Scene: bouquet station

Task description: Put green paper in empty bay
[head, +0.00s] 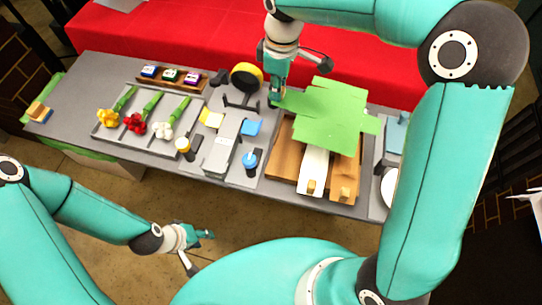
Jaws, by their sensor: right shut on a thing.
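My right gripper (277,97) is over the back of the table, shut on the left edge of the green paper (335,115). The paper is a flat sheet with a stepped outline. It lies over or just above the back part of a wooden rack (284,160); I cannot tell whether it touches. A white sheet (314,165) shows in the rack's middle bay, with a wooden block at its front. Bare wood shows to its left and right. The paper hides the back of the bays. My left gripper (203,250) is open and empty, low in front of the table.
Yellow, red and white flowers (135,122) lie on a tray at the left. Behind them is a holder with several small labelled blocks (171,76). A grey device (222,148), a yellow tape roll (246,76) and a blue-topped item (250,160) stand mid-table. A white plate (389,188) is partly hidden at right.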

